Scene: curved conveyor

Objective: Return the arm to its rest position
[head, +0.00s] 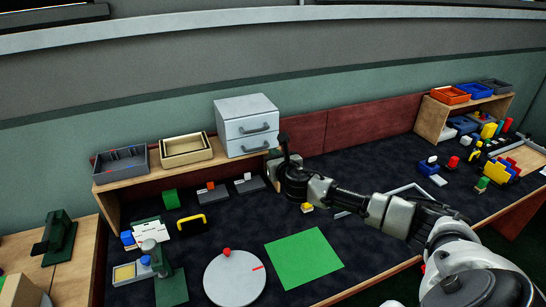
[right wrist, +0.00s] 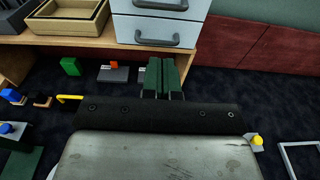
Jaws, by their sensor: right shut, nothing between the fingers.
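My right arm (head: 395,212) reaches in from the lower right of the head view, out over the dark worktop. Its gripper (head: 274,163) is in front of the shelf, just below the grey drawer unit (head: 247,125). In the right wrist view the two green fingers (right wrist: 160,77) are pressed together with nothing between them. The drawer unit's handles show just beyond the fingers. My left arm and gripper are not in view.
A green mat (head: 304,259) and a white turntable (head: 234,279) lie at the front. A green block (head: 170,199) and a yellow handle (head: 191,222) stand left. A grey frame (head: 402,194) lies behind my arm. Bins and coloured parts crowd the right end.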

